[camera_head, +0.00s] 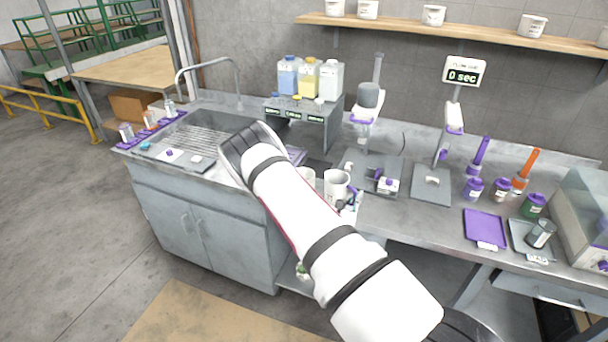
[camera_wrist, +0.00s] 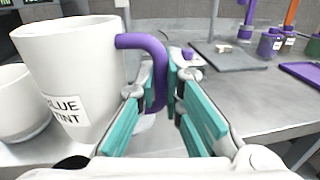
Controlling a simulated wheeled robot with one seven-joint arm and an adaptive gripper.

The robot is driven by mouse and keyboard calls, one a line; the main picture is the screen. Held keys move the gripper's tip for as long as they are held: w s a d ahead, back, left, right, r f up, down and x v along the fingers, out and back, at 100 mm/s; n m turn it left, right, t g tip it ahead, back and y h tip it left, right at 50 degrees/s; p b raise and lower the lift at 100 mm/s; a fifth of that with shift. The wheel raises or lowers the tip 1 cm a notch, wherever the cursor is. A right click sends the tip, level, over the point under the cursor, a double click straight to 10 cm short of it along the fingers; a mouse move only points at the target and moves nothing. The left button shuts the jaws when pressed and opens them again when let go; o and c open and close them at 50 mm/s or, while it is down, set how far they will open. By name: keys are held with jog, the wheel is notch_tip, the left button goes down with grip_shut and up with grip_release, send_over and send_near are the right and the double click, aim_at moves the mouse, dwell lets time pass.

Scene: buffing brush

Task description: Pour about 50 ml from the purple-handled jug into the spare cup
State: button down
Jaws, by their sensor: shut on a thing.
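The white jug (camera_wrist: 75,75) with a purple handle (camera_wrist: 154,60) fills the left of the wrist view. Its label reads "BLUE TINT", partly cut off, and it looks upright. My gripper (camera_wrist: 168,92) is shut on the handle with its teal finger pads on both sides. The jug also shows in the head view (camera_head: 337,184) beyond my forearm. A second white vessel (camera_wrist: 18,105) stands left of the jug, cut off by the frame; I cannot tell whether it is the spare cup. The contents of both are hidden. I cannot tell whether the jug touches the bench.
A sink with a drainer (camera_head: 200,140) is at left. A stand with coloured bottles (camera_head: 310,78) is behind the jug. Grey trays (camera_head: 432,185), a purple tray (camera_head: 484,228), small pots and a clear-walled box (camera_head: 585,215) occupy the right bench. A "0 sec" display (camera_head: 464,73) stands behind.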

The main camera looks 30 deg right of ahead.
aim_at(343, 190)
jog(key=shift+w, duration=0.1)
jog(key=shift+w+a+r+n, duration=0.25)
jog(key=shift+w+n, duration=0.25)
jog(key=shift+n, duration=0.5)
jog(key=shift+w+a+r+n+g+y, duration=0.2)
jog(key=shift+w+r+n+g+y, duration=0.15)
jog(key=shift+w+r+n, duration=0.45)
jog(key=shift+w+a+n, duration=0.2)
jog(key=shift+w+n, duration=0.25)
jog(key=shift+n, duration=0.25)
jog(key=w+r+n+b, duration=0.1)
jog(key=w+r+n, duration=0.1)
jog(key=w, duration=0.1)
jog(key=shift+a+g+b, duration=0.25)
jog(key=shift+a+b, duration=0.15)
jog(key=shift+r+n+b, duration=0.3)
jog(key=shift+r+n, duration=0.2)
jog(key=shift+r, duration=0.2)
jog(key=shift+w+a+r+n+g+b, duration=0.2)
jog(key=shift+r+n+g+b, duration=0.1)
jog(key=shift+r+n+b, duration=0.25)
jog(key=shift+w+a+r+n+g+b, duration=0.15)
jog(key=shift+w+r+n+g+b, duration=0.1)
jog(key=shift+w+r+n+b, duration=0.4)
jog(key=shift+w+a+r+n+g+b, duration=0.1)
jog(key=shift+w+r+n+g+b, duration=0.2)
jog(key=shift+r+n+b, duration=0.65)
